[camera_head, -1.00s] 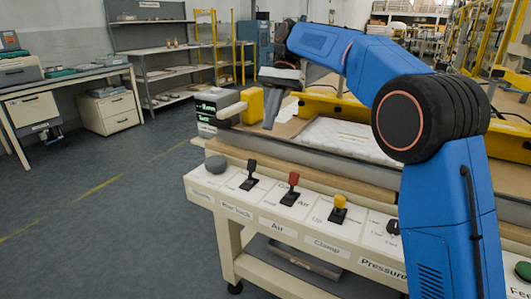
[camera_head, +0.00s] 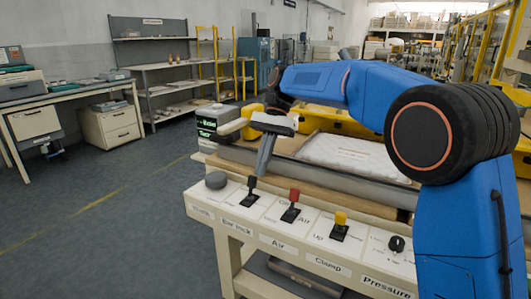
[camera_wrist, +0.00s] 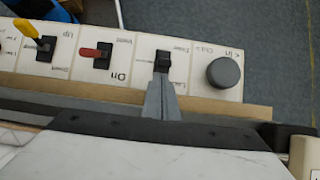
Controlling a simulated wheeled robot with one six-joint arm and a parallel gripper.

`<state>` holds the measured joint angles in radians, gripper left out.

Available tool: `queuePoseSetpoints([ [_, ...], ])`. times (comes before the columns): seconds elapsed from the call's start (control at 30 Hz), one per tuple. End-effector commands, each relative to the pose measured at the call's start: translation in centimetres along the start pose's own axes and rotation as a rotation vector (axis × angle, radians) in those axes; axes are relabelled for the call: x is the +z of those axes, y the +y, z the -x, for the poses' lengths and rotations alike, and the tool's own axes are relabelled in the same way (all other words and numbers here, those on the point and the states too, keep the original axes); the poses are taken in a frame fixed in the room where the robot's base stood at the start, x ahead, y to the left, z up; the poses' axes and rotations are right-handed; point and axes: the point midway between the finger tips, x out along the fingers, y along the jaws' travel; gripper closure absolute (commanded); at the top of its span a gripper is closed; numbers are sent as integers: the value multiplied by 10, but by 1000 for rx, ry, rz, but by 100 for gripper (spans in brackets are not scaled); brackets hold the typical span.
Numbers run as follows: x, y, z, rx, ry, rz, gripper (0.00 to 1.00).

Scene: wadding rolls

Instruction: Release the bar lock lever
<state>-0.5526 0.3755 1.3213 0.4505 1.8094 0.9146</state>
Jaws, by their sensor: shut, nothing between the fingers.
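The bar lock lever (camera_head: 251,187) is a small black lever on the white control panel, above the "Bar lock" label. In the wrist view the black lever (camera_wrist: 162,62) stands just beyond my fingertips. My gripper (camera_head: 263,172) points down just behind the lever, its grey fingers together and empty. It also shows in the wrist view (camera_wrist: 162,84), where the fingertips overlap the lever's near edge. I cannot tell whether they touch it.
A grey round knob (camera_head: 216,180) sits left of the lever. A red lever (camera_head: 294,197) and a yellow lever (camera_head: 340,220) stand to its right. A grey bar (camera_head: 310,172) and white wadding (camera_head: 348,154) lie behind the panel.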

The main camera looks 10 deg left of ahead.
Motion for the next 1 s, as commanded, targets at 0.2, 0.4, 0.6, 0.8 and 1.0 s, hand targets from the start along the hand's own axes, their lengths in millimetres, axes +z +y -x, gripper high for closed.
queuePoseSetpoints([
  [0.2,0,0,-11,-1,1,0,100],
  [0.4,0,0,-11,-1,1,1,100],
  [0.6,1,0,-11,0,8,1,100],
  [0.8,5,0,-11,0,76,2,100],
  [1.0,6,0,-11,-1,120,2,100],
])
